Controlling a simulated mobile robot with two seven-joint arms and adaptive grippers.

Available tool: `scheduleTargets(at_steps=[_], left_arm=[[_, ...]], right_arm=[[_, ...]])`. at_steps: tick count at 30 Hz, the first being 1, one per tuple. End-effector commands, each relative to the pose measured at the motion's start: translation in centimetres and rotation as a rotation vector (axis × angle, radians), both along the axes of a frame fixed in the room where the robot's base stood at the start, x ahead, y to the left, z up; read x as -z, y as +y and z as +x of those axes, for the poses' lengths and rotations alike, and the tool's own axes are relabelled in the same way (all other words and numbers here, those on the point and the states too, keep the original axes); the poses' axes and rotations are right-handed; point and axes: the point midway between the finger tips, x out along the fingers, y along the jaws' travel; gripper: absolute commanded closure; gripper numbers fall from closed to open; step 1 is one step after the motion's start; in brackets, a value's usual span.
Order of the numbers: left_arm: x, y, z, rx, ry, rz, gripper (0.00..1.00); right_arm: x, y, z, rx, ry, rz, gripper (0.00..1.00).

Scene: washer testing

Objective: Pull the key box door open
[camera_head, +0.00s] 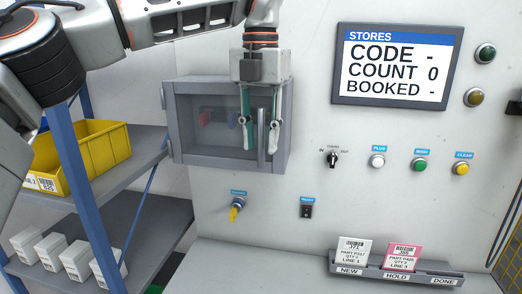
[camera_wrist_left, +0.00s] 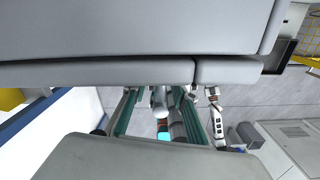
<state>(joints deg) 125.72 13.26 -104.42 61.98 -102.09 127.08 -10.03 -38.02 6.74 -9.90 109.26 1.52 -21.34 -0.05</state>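The key box (camera_head: 174,125) is a grey wall box with a clear-panelled door that looks closed. Red and blue items show dimly behind the panel. A vertical bar handle (camera_head: 262,141) runs along the door's right side. My left gripper (camera_head: 260,148) points down in front of that side. Its two green-and-grey fingers are apart, one on each side of the handle. I cannot tell whether either finger touches it. In the left wrist view large grey surfaces fill the top and bottom, and the handle cannot be made out. My right gripper is not in view.
A blue-post shelf at left holds a yellow bin (camera_head: 100,150) and several white boxes (camera_head: 75,262). Below the key box are a yellow key switch (camera_head: 235,212) and a black rocker switch (camera_head: 307,208). A STORES screen (camera_head: 395,65), knob and buttons are to the right, above a card tray (camera_head: 380,272).

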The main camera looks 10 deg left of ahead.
Motion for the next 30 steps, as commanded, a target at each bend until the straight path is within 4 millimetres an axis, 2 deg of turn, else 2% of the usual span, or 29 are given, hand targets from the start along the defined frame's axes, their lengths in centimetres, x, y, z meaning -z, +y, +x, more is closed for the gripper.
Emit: scheduleTargets(at_steps=[1, 6, 17, 21, 30], left_arm=[[0.9, 0.0, -0.1, 0.003, 0.003, 0.0, 0.72], [2.6, 0.0, 0.0, 0.002, 0.001, -0.001, 0.72], [3.2, 0.0, 0.0, 0.0, 0.0, -0.001, 0.72], [3.2, 0.0, 0.0, 0.0, 0.0, -0.001, 1.0], [3.2, 0.0, -0.3, -0.001, -0.001, -0.001, 1.0]], right_arm=[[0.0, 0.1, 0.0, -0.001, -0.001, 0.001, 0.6], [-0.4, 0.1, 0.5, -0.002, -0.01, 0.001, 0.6], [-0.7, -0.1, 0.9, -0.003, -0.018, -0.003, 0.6], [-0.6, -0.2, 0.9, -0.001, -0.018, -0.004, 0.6], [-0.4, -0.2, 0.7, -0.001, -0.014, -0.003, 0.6]])
